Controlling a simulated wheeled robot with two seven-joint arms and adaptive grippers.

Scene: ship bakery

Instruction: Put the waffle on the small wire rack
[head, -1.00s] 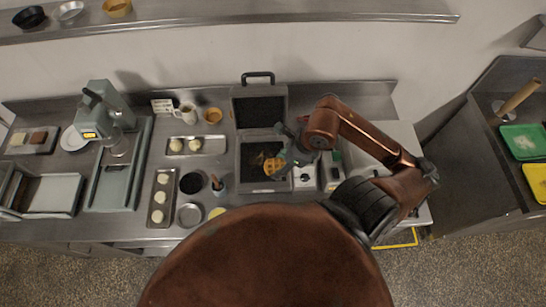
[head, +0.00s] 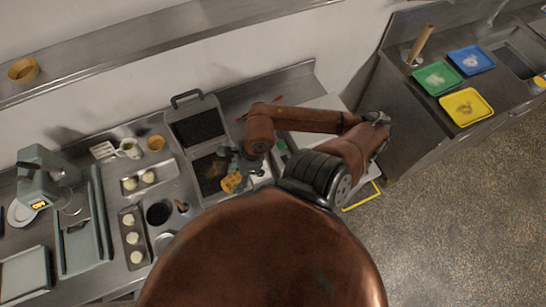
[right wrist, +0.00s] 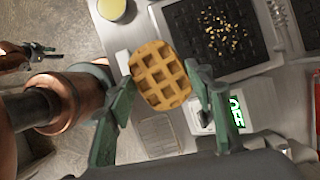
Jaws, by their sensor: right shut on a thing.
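The golden-brown waffle (right wrist: 160,78) is between the green fingers of my right gripper (right wrist: 163,100) in the right wrist view. The gripper is shut on it. In the head view the waffle (head: 232,183) is held by my right gripper (head: 237,172) at the front edge of the open waffle iron. A small pale lined rectangle (right wrist: 160,136) shows below the waffle in the wrist view; I cannot tell for sure that it is the wire rack. My left gripper (right wrist: 38,50) seems to show at the left of the wrist view, its jaws unclear.
The waffle iron's lid (head: 197,127) stands open; crumbs lie on its lower plate (right wrist: 222,32). A device with a green display (right wrist: 236,112) is beside it. Dough trays (head: 133,238), a mug (head: 128,148) and a dark bowl (head: 159,213) crowd the counter to the left.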

